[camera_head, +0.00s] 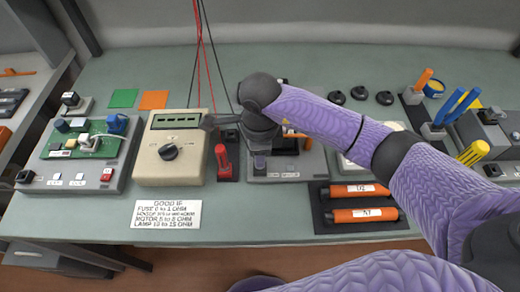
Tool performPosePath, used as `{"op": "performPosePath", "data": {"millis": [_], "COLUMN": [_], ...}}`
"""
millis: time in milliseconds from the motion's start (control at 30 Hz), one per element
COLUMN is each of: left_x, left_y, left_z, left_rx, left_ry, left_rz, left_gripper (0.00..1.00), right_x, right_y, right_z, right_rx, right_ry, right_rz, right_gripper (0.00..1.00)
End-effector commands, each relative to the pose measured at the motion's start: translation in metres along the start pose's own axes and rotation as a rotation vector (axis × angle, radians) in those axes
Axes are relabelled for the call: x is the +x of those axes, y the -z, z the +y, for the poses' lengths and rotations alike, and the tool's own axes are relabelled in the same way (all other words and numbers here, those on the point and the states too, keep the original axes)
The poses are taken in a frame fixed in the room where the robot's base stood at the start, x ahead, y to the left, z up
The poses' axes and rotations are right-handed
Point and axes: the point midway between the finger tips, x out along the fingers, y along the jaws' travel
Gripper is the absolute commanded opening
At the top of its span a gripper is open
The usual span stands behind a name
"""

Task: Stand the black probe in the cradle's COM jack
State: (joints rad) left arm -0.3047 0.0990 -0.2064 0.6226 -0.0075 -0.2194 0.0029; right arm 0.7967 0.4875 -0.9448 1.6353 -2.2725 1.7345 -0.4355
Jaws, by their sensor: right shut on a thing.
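My right gripper (211,122) reaches in from the right and points left, above the gap between the beige meter (184,168) and the cradle. It is shut on a dark thing, likely the black probe, which I cannot separate from the dark fingers. A black lead comes down from the top to behind the gripper. The cradle (229,176) is a small dark block right of the meter. The red probe (222,158) stands upright in it. The COM jack is not clearly visible. My left gripper is not in view.
A green circuit board unit (85,150) stands left. A grey unit (292,165) stands right of the cradle, partly under my arm. Orange cartridges (360,190) lie on a black tray. A printed card (166,214) lies in front. Blue and yellow handles stand at far right.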

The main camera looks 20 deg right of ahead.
Motion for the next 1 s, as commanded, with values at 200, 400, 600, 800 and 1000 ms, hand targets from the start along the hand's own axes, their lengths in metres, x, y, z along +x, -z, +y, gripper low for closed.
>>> {"op": "performPosePath", "data": {"millis": [200, 400, 600, 800, 1000], "left_x": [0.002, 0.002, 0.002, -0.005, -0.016], "left_y": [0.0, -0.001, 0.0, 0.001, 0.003], "left_z": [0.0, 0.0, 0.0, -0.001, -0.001], "left_rx": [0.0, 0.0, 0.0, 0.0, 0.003], "left_ry": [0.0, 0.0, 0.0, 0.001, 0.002], "left_rz": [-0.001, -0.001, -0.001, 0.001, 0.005], "left_gripper": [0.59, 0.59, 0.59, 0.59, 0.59], "right_x": [0.002, 0.002, 0.002, -0.021, -0.073], "right_y": [0.0, 0.0, 0.0, 0.0, 0.0], "right_z": [0.0, 0.0, 0.0, -0.001, -0.001], "right_rx": [0.0, 0.0, 0.0, -0.001, -0.001], "right_ry": [0.0, 0.0, 0.0, 0.005, 0.006], "right_rz": [0.0, 0.0, 0.0, -0.002, -0.002], "right_gripper": [0.0, 0.65, 0.72, 0.72, 0.72]}}
